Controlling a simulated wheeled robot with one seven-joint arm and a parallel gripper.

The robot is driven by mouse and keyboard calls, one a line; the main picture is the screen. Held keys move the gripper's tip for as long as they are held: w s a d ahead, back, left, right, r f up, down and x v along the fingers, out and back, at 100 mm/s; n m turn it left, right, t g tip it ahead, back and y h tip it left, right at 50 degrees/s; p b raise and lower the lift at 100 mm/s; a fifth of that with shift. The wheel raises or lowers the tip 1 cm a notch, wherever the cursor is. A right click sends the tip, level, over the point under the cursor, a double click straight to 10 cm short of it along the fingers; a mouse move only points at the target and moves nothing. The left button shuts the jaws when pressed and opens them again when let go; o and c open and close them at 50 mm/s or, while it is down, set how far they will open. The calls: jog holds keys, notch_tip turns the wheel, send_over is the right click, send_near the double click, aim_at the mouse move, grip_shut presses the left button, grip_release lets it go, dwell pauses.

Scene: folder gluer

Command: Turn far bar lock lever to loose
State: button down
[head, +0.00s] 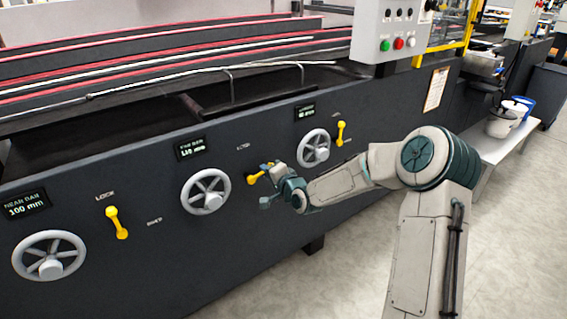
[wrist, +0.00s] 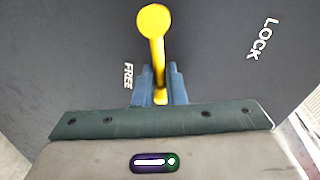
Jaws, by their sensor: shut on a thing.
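The yellow lock lever (head: 253,179) is on the dark machine panel, right of the middle handwheel (head: 206,191). The small display (head: 192,147) above that wheel seems to read far bar, but it is blurred. My gripper (head: 272,171) is at the lever and covers part of it. In the wrist view, the blue fingers of my gripper (wrist: 155,88) are shut around one end of the lever (wrist: 154,48); its round yellow end is clear of them. The FREE label (wrist: 128,76) is left of the lever, close to the fingers; the LOCK label (wrist: 263,40) is farther off to the right.
A similar yellow lever (head: 117,222) and handwheel (head: 48,256) are at the left. Another lever (head: 340,132) and handwheel (head: 314,148) are to the right, close to my arm. A bench (head: 490,140) with buckets stands at right. The floor in front is clear.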

jog(key=shift+w+d+f+m+p, duration=0.25)
jog(key=shift+d+m+p, duration=0.2)
jog(key=shift+m, duration=0.45)
jog(key=shift+f, duration=0.15)
jog(key=c, duration=1.5)
grip_release()
jog(key=p+v, duration=0.3)
jog(key=v, duration=1.1)
jog(key=shift+d, duration=0.1)
